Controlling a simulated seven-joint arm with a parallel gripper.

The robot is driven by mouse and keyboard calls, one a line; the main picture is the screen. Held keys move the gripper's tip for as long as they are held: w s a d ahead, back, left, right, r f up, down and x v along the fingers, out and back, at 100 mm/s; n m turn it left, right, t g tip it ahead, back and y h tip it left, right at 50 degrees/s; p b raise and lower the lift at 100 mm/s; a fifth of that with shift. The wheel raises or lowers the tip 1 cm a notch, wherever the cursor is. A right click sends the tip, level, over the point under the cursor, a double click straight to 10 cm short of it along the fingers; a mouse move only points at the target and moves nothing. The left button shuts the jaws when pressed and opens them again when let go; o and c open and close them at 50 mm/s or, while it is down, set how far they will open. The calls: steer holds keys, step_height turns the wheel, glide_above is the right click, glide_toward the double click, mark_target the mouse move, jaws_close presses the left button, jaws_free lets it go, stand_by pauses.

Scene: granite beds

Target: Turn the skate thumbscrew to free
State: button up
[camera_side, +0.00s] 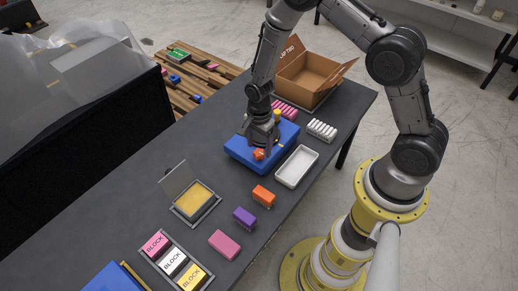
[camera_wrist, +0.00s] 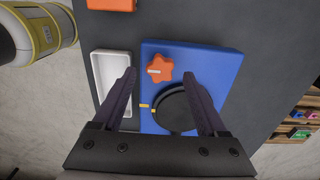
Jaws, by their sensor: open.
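The orange lobed thumbscrew (camera_wrist: 159,68) sits on a blue block (camera_wrist: 205,60), with a pale bar across its face lying nearly level in the wrist view. A black round disc (camera_wrist: 176,112) lies beside it on the block, partly behind my right finger, with short yellow marks near its edge. My gripper (camera_wrist: 159,77) is open, its fingertips on either side of the thumbscrew in the picture. I cannot tell whether they touch it. In the side view my gripper (camera_side: 264,143) hangs low over the blue block (camera_side: 240,152), and the orange thumbscrew (camera_side: 259,154) shows just below it.
A white tray (camera_side: 297,166) stands close beside the block. An orange block (camera_side: 263,196), a purple block (camera_side: 244,217) and a pink block (camera_side: 224,244) lie nearer the front. An open cardboard box (camera_side: 308,78) stands at the back. Dark table is clear left of the blue block.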

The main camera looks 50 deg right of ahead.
steer(key=shift+f, duration=1.15)
jaws_close()
